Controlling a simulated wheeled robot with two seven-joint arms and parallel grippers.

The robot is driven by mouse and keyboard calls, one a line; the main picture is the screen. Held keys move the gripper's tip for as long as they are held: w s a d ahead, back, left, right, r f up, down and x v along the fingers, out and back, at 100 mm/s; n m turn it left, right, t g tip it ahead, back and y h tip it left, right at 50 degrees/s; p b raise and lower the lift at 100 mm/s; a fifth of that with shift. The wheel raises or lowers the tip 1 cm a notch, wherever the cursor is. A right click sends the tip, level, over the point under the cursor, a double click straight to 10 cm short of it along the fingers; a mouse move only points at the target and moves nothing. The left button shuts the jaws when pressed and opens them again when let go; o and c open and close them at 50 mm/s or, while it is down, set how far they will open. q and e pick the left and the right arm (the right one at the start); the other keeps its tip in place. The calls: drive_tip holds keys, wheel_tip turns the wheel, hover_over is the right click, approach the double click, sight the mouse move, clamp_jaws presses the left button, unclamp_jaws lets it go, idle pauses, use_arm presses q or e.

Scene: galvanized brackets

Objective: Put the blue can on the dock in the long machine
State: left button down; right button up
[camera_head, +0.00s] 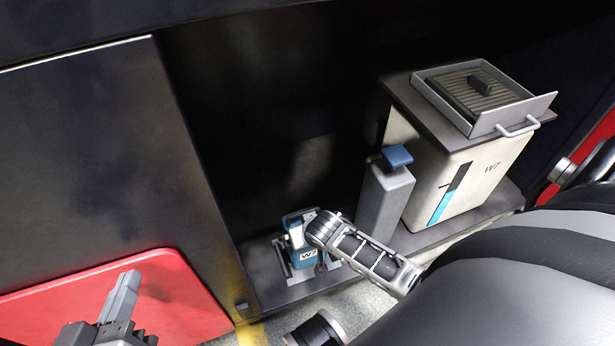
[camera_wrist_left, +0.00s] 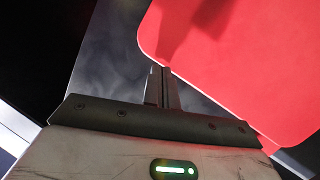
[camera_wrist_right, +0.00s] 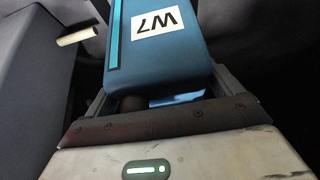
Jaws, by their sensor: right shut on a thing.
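The blue can (camera_head: 306,255) with a white W7 label stands at the metal dock (camera_head: 281,272) in the head view. I cannot tell whether it rests there or is slightly raised. In the right wrist view the can (camera_wrist_right: 170,38) fills the space between the fingers of my right gripper (camera_wrist_right: 168,85), which is shut on it. In the head view my right wrist partly covers the can. The pale machine (camera_head: 448,180), also marked W7, stands to the right, with a tray on top. My left gripper (camera_head: 122,298) is empty, its fingers together, at lower left; it shows in the left wrist view (camera_wrist_left: 160,86).
A grey post (camera_head: 384,208) with a blue top (camera_head: 397,156) stands between the can and the machine. The tray (camera_head: 540,107) on the machine has a handle and holds a ribbed lid with a dark knob. A red surface (camera_head: 190,300) lies at lower left beside a dark panel.

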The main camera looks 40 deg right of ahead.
drive_tip(key=shift+w+r, duration=0.1)
drive_tip(key=shift+w, duration=0.05)
drive_tip(key=o, duration=1.8)
drive_tip(key=shift+f, duration=0.25)
drive_tip(key=shift+c, duration=0.2)
use_arm(q)
drive_tip(key=shift+s+a+f+m+g+y+p, duration=0.15)
drive_tip(key=shift+a+f+g+y+p, duration=0.3)
drive_tip(key=shift+p, duration=0.6)
drive_tip(key=shift+a+f+m+g+y+p, duration=0.15)
drive_tip(key=shift+f+g+y+p, duration=0.35)
drive_tip(key=shift+p, duration=0.55)
drive_tip(key=shift+s+a+f+m+g+y+p, duration=0.15)
drive_tip(key=shift+a+f+g+p, duration=0.15)
drive_tip(key=shift+f+p, duration=0.55)
use_arm(e)
drive_tip(key=v, duration=1.2)
drive_tip(key=shift+r, duration=0.2)
use_arm(q)
drive_tip(key=shift+w+r, duration=0.1)
drive_tip(key=shift+r, duration=0.15)
